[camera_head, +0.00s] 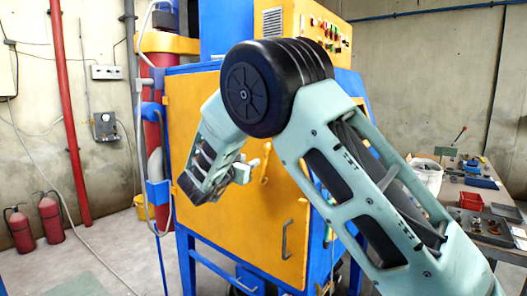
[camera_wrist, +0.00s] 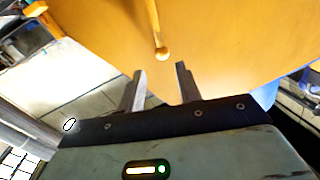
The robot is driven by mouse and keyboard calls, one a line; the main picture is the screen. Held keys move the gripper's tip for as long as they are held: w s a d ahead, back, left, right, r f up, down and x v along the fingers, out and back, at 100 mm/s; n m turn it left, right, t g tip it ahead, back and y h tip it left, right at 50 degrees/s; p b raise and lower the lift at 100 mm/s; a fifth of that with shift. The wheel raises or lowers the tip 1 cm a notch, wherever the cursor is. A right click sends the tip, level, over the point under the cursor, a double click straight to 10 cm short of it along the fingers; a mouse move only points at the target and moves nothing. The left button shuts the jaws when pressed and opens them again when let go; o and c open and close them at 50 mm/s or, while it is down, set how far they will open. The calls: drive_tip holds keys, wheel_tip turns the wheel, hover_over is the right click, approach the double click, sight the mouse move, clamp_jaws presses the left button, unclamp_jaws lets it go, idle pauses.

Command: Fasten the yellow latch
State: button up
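The drum blaster is a blue cabinet with a yellow front door (camera_head: 225,225). A yellow latch (camera_head: 266,163) shows as a short bar on the door front, just right of my gripper (camera_head: 248,168). In the wrist view the yellow latch (camera_wrist: 159,32) is a bar with a rounded end, pointing toward my gripper (camera_wrist: 160,69). The two fingers are apart with nothing between them. The latch end lies just beyond the fingertips, in line with the gap, and appears not to touch them. My arm hides part of the door's upper right in the head view.
A grey handle (camera_head: 285,240) is on the lower door. A red-and-blue column (camera_head: 153,140) with hoses stands left of the cabinet. Red extinguishers (camera_head: 50,217) stand by the left wall. A cluttered workbench (camera_head: 480,207) is at right. The floor at left is mostly free.

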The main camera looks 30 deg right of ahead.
sight(266, 152)
drive_tip(key=p+x, duration=0.3)
drive_tip(key=x, duration=0.8)
drive_tip(key=shift+w+d, duration=0.15)
drive_tip(key=shift+d, duration=0.05)
drive_tip(key=shift+r, duration=0.1)
clamp_jaws()
